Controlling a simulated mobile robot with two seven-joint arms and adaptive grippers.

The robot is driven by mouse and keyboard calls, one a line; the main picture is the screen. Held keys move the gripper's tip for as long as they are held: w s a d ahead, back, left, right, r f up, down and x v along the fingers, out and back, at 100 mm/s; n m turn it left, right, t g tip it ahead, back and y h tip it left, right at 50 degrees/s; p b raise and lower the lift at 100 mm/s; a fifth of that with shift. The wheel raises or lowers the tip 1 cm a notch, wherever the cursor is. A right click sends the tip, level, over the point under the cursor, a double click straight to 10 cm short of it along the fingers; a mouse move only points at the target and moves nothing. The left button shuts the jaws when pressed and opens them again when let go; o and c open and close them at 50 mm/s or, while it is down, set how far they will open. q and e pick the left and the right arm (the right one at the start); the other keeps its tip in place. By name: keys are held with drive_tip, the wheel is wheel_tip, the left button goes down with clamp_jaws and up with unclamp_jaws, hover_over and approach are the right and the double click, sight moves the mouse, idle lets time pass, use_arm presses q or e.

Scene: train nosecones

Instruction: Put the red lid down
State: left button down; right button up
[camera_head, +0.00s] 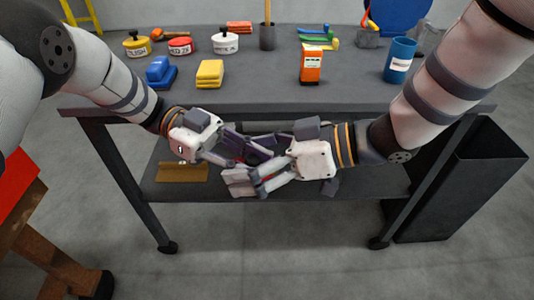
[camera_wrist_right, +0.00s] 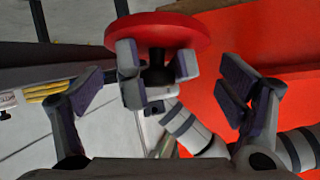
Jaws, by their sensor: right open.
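The red lid (camera_wrist_right: 158,32) is a round red disc with a dark knob, near the top of the right wrist view. The two finger pads of my left gripper (camera_wrist_right: 158,68) are on either side of the knob and appear shut on it. My right gripper (camera_wrist_right: 160,88) is open and empty, its fingers spread to either side of the lid. In the head view, my left gripper (camera_head: 250,147) and right gripper (camera_head: 250,182) overlap in front of the table's front edge. I cannot make out the lid there.
A dark bin (camera_head: 465,185) stands right. The table's front middle is clear.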

drive_tip(key=c, duration=1.3)
drive_tip(key=o, duration=1.3)
drive_tip(key=v, duration=1.2)
drive_tip(key=shift+r, duration=0.1)
drive_tip(key=s+a+r+g+y, duration=0.2)
drive_tip(key=s+a+r, duration=0.1)
drive_tip(key=a+r, duration=0.2)
use_arm(q)
drive_tip(key=s+a+r+n+t+h, duration=0.1)
drive_tip(key=s+a+r+n+t, duration=0.4)
drive_tip(key=t, duration=0.5)
wheel_tip(320, 180, up, 4)
drive_tip(key=a+n, duration=0.2)
drive_tip(key=n, duration=0.1)
drive_tip(key=shift+s+a+t, duration=0.15)
drive_tip(key=shift+a+t, duration=0.15)
drive_tip(key=shift+a, duration=0.1)
use_arm(e)
drive_tip(key=x, duration=1.2)
drive_tip(key=shift+s+r, duration=0.1)
drive_tip(key=shift+s, duration=0.05)
